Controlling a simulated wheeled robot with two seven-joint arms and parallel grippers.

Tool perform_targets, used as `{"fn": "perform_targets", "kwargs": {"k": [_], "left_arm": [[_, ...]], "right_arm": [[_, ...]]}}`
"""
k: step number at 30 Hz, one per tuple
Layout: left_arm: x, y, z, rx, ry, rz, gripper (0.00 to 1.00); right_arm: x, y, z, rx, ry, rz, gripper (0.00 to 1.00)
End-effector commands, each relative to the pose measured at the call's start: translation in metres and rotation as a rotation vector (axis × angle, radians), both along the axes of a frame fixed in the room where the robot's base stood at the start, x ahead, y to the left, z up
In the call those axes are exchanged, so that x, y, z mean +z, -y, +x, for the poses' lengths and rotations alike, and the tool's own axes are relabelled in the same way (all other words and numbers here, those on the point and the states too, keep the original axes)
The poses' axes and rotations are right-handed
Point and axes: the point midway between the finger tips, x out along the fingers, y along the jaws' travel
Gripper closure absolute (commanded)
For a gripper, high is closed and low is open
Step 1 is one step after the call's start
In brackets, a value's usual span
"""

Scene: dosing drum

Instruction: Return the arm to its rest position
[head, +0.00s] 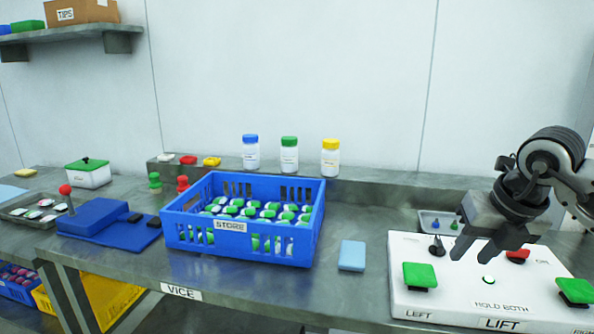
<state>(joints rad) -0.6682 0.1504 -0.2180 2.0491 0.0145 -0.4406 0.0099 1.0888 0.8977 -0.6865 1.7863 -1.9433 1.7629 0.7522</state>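My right gripper (472,256) hangs above the white control box (445,303) on the right side of the bench. Its two dark fingers point down with a gap between them, and nothing shows between them. My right arm comes in from the right edge. My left gripper is not in view. A red part (517,256) sits near the gripper, partly hidden. Whether the fingers touch the box is unclear.
A blue STORE crate (290,258) full of white and green pieces stands mid-bench. A light blue block (352,255) lies between crate and box. Three capped bottles stand on the back ledge, including a yellow-capped one (330,158). A blue vice (95,217) with a red-knobbed lever is at left.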

Motion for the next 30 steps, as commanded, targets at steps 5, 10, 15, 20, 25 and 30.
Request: {"fn": "perform_targets", "kwargs": {"k": [5, 10, 15, 20, 25, 30], "left_arm": [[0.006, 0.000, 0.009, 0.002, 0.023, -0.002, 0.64], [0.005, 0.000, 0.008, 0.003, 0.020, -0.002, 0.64], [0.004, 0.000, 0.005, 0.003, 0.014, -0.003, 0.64], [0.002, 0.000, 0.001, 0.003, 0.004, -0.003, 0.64], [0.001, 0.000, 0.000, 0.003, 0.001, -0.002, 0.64], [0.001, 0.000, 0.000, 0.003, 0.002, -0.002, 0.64]], "right_arm": [[-0.027, -0.047, -0.007, 0.130, -0.028, 0.156, 0.65], [-0.052, -0.108, -0.024, 0.266, -0.062, 0.395, 0.65], [-0.065, -0.200, -0.066, 0.370, -0.109, 0.901, 0.65], [-0.042, -0.246, -0.087, 0.151, -0.110, 1.561, 0.65], [-0.073, -0.212, -0.069, -0.524, -0.092, 2.035, 0.65], [-0.184, -0.159, -0.088, -1.367, -0.132, 2.075, 0.65]]}}
